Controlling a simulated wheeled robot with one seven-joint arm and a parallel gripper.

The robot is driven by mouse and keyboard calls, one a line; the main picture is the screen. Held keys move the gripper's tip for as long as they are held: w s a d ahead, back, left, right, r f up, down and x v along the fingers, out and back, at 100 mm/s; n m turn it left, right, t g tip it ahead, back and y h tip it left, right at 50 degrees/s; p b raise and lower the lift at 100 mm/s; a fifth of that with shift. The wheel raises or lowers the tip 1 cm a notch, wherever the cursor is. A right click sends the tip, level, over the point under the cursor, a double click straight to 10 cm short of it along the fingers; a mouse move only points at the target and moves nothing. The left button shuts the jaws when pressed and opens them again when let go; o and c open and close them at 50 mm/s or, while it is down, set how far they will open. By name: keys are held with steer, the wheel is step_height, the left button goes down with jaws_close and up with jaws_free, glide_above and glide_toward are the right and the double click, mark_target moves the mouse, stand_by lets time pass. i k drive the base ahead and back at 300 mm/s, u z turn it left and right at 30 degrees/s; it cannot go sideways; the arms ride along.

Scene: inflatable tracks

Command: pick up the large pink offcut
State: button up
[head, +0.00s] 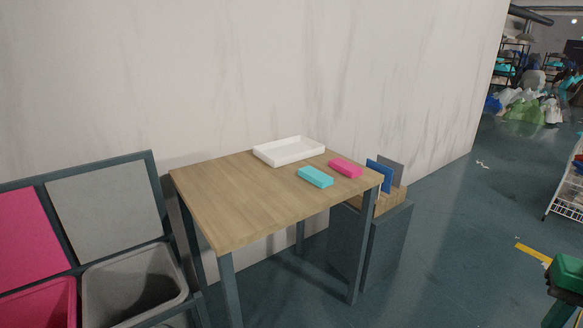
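A pink block (346,168), the only pink offcut I see on the table, lies flat near the right end of the wooden table (225,205). A turquoise block (315,177) of similar size lies just to its left and nearer to me, apart from it. A shallow white tray (289,151) sits behind them at the table's back edge and looks empty. My gripper is not in view.
A pink bin (45,305) and a grey bin (135,285) stand in a frame at the lower left. A dark cabinet (385,245) with blue and grey panels on top stands beyond the table's right end. The table's left half is clear. Open floor lies to the right.

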mark_target(351, 170)
steer(key=u, duration=0.15)
steer(key=i, duration=1.4)
steer(key=z, duration=0.55)
